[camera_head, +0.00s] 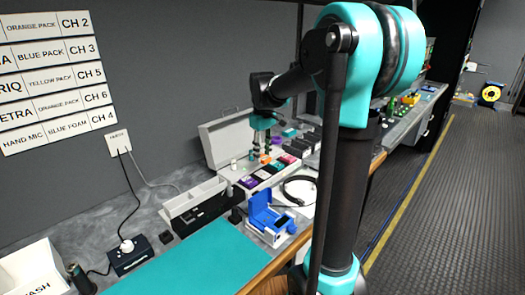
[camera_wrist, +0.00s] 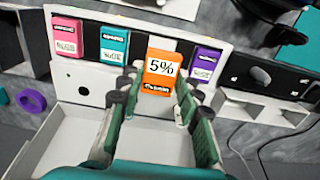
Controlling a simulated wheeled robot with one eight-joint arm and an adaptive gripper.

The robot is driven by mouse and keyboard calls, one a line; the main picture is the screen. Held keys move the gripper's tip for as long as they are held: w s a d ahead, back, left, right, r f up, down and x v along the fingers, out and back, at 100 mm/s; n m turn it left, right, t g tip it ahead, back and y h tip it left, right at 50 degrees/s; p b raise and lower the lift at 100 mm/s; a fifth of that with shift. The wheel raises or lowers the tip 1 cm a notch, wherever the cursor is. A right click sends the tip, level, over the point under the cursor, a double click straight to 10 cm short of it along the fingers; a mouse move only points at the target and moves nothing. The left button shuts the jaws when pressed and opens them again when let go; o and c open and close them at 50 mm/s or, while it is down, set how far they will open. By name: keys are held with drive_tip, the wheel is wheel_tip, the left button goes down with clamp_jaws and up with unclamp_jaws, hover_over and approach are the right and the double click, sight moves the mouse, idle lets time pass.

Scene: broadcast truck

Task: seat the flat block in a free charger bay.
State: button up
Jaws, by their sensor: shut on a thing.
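My gripper (camera_wrist: 157,92) is shut on an orange block (camera_wrist: 159,72) marked 5%, with one finger at each side. In the wrist view the block is upright in front of a pale charger panel (camera_wrist: 70,92), between a teal pack (camera_wrist: 114,44) and a purple pack (camera_wrist: 205,64). A pink pack (camera_wrist: 63,37) is at the left of the row. I cannot tell whether the orange block is in a bay or just in front of it; it hides what lies behind. In the head view my gripper (camera_head: 262,145) is small and far off, over the bench.
A case with its lid (camera_head: 230,137) raised stands beside the gripper. A blue device (camera_head: 268,217), a grey tray (camera_head: 196,200) and a black cable (camera_head: 297,190) lie nearer on the bench.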

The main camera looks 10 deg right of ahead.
sight(263, 157)
drive_tip(key=shift+f, duration=2.4)
drive_tip(key=shift+f, duration=0.75)
drive_tip(key=o, duration=1)
drive_tip(key=shift+o, duration=0.2)
wheel_tip(263, 157, up, 12)
drive_tip(key=shift+r, duration=0.1)
